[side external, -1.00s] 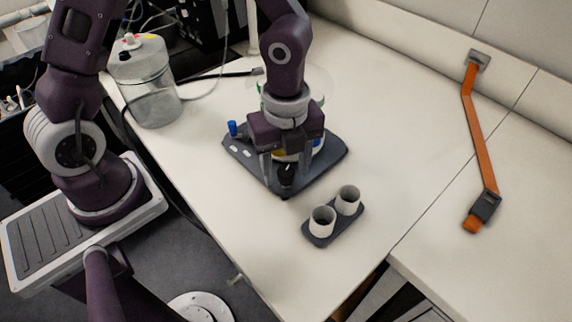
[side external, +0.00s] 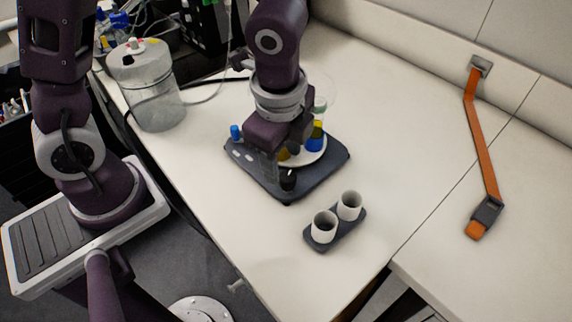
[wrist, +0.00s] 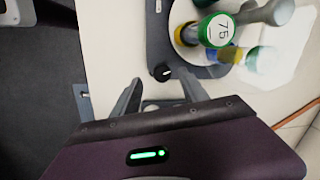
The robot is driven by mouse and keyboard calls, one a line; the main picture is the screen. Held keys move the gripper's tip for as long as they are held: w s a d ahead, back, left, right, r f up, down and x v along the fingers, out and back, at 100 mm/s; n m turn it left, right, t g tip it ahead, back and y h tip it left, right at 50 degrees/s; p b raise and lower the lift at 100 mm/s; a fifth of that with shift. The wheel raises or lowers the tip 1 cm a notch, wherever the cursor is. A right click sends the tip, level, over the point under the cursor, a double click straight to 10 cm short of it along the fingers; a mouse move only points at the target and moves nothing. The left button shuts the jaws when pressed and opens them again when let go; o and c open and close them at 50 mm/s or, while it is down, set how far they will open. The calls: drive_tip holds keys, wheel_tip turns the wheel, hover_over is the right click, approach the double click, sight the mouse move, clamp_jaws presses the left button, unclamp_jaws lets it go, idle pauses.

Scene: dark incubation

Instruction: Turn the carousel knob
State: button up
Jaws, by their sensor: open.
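The black carousel knob (side external: 288,180) stands on the front corner of the dark grey carousel base (side external: 308,181); in the wrist view the knob (wrist: 162,72) has a white pointer mark. A round white platter on the base carries several flasks, including a blue one (side external: 315,138) and one with a green cap marked 75 (wrist: 219,30). My gripper (side external: 285,165) is over the base, its fingers just behind and beside the knob as seen from the side. In the wrist view my gripper (wrist: 160,88) is open and empty, its fingertips apart, with the knob just beyond them.
Two white cups (side external: 323,227) stand in a dark holder in front of the base. A large clear bottle (side external: 148,90) is at the left. An orange strap (side external: 480,145) lies at the right. The bench between cups and strap is clear.

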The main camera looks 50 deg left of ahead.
sight(286, 177)
drive_tip(key=f+n+t, duration=0.1)
drive_tip(key=f+n, duration=0.1)
drive_tip(key=n, duration=0.3)
drive_tip(key=f+n+t, duration=0.1)
drive_tip(key=n, duration=0.5)
drive_tip(key=f+n+t, duration=0.1)
drive_tip(key=f+n, duration=0.1)
drive_tip(key=n, duration=0.3)
drive_tip(key=shift+w+d+f+n+h, duration=0.1)
drive_tip(key=shift+w+f+n+h, duration=0.1)
drive_tip(key=shift+f+n+h, duration=0.1)
clamp_jaws()
